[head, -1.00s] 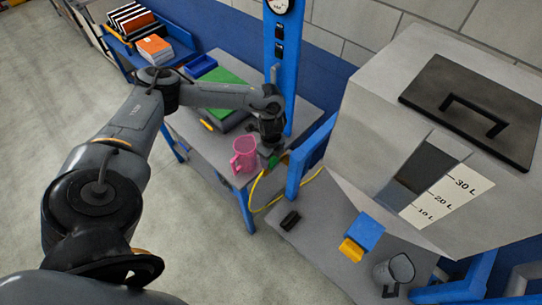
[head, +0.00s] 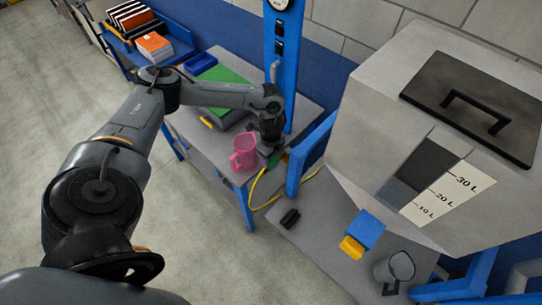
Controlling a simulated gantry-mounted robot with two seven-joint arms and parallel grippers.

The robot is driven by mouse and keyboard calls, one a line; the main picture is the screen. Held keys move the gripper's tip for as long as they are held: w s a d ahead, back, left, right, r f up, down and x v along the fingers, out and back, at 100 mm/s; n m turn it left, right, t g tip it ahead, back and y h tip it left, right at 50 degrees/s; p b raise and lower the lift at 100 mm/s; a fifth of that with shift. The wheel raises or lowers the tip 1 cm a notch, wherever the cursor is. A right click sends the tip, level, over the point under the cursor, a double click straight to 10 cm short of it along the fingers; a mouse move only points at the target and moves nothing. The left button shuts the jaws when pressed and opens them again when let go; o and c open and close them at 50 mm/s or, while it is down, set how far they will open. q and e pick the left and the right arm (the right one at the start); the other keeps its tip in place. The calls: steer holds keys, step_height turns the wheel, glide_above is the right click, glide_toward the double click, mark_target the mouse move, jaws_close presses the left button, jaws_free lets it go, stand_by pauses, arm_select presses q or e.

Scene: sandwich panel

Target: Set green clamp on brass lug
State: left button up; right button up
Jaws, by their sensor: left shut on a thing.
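My left gripper (head: 268,149) points down at the right end of the small table, near the foot of the blue post. It is shut on the green clamp (head: 273,160), of which only a small green part shows below the fingers. A small brass-coloured patch beside the clamp, on its right, may be the brass lug (head: 284,158). It is too small to tell whether clamp and lug touch. My right gripper is out of view.
A yellow cable (head: 256,189) hangs off the table edge. A green-topped box (head: 222,88) and a blue tray (head: 200,64) lie behind. A grey hopper (head: 385,85) stands at right.

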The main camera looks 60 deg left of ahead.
arm_select(q)
steer(key=shift+f, duration=0.4)
steer(key=o, duration=1.2)
steer(key=shift+r, duration=0.1)
